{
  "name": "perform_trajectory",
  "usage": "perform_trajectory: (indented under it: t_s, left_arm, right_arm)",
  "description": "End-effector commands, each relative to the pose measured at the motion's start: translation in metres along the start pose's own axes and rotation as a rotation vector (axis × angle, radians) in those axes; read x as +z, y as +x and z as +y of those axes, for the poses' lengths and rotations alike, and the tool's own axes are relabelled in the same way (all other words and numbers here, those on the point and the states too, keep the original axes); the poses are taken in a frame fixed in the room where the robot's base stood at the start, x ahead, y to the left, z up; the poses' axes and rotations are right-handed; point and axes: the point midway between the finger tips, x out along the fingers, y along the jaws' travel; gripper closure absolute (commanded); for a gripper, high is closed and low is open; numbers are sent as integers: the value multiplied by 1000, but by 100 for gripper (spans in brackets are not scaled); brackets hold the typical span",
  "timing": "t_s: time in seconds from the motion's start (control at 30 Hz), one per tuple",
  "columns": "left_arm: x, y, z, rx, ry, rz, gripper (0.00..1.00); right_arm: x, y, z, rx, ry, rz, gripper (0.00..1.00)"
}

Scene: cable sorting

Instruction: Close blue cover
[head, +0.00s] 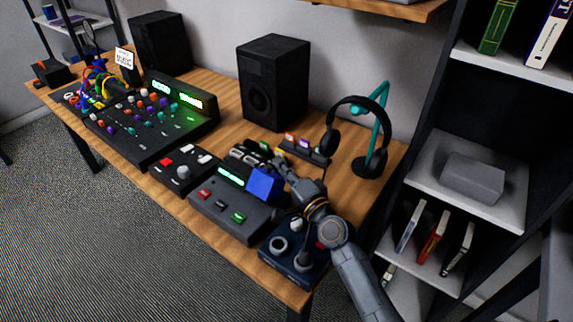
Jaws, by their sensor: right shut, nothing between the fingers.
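The blue cover (264,184) stands tilted up on the right part of a dark control box (226,217). The box has a lit green display, a red button and a green button. My right gripper (278,164) is shut and empty, just behind the upper right edge of the blue cover. I cannot tell whether it touches the cover. My right arm comes in from the lower right and hides part of the table there. My left gripper is not in view.
A joystick panel (283,262) sits at the table's right front, under my right arm. A headphone stand (376,163) and speaker (272,82) stand behind. A small knob box (184,172) and large mixer (150,122) lie left. A shelf (468,180) stands right.

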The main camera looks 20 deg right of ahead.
Motion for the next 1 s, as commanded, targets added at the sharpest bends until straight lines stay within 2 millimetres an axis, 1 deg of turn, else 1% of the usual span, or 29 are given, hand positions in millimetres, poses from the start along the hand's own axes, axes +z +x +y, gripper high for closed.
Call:
perform_trajectory:
  t_s: [0.1,0.3,0.6,1.0]
  left_arm:
    - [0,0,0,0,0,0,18]
    - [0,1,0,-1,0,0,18]
    - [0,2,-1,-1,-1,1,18]
    - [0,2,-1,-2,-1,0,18]
  right_arm:
    - [8,-3,-3,-1,-4,-1,100]
    - [18,-8,-7,-49,-133,-2,100]
    - [27,-11,-9,-46,-120,0,100]
    - [28,-11,-10,-46,-121,0,100]
